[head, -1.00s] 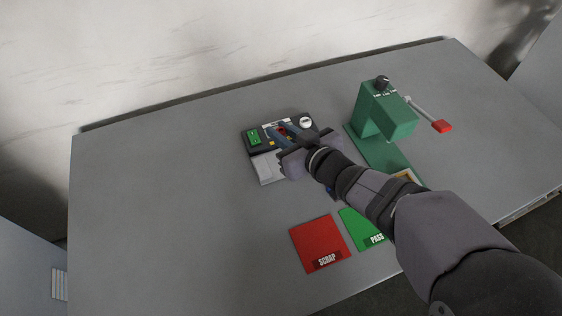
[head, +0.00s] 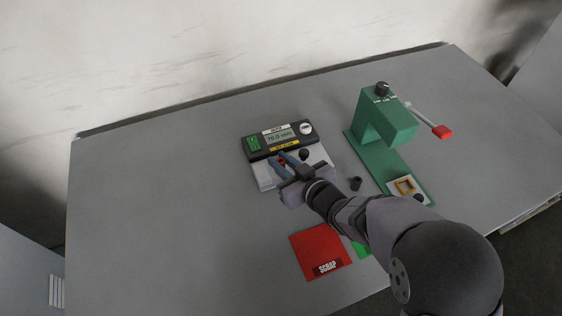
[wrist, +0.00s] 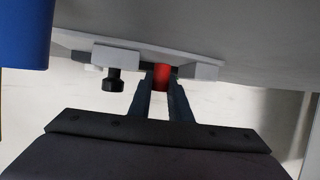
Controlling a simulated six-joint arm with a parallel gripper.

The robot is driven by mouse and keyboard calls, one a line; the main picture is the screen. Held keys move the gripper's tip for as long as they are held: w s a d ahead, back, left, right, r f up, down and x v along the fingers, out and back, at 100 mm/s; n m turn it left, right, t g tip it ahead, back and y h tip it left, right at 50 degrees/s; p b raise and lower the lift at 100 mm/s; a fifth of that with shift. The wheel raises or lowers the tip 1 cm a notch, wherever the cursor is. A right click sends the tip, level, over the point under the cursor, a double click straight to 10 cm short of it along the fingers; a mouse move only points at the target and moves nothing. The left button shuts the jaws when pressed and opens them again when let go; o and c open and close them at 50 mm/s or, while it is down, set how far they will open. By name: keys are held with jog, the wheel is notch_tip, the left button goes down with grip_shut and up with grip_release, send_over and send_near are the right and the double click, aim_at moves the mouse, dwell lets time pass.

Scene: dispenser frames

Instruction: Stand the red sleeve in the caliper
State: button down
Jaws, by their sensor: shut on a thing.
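The caliper has a black display body (head: 262,156) reading 70.0 mm and a pale grey bed (head: 265,178) in front of it. My gripper (head: 280,161) is over the bed, its blue-grey fingers shut on the red sleeve (head: 281,161). The sleeve also shows in the wrist view (wrist: 162,72), between the fingertips (wrist: 161,80) and near a grey block with a black knob (wrist: 113,80). The fingers hide most of the sleeve. I cannot tell whether its base touches the bed.
A small dark cylinder (head: 356,183) stands between. A red SCRAP pad (head: 319,250) lies in front; my arm mostly hides the green pad (head: 361,249). The table's left is clear.

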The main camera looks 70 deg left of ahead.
jog(key=shift+f, duration=0.2)
jog(key=shift+f, duration=0.15)
jog(key=c, duration=1.9)
grip_release()
jog(key=v, duration=1.2)
jog(key=shift+b, duration=0.3)
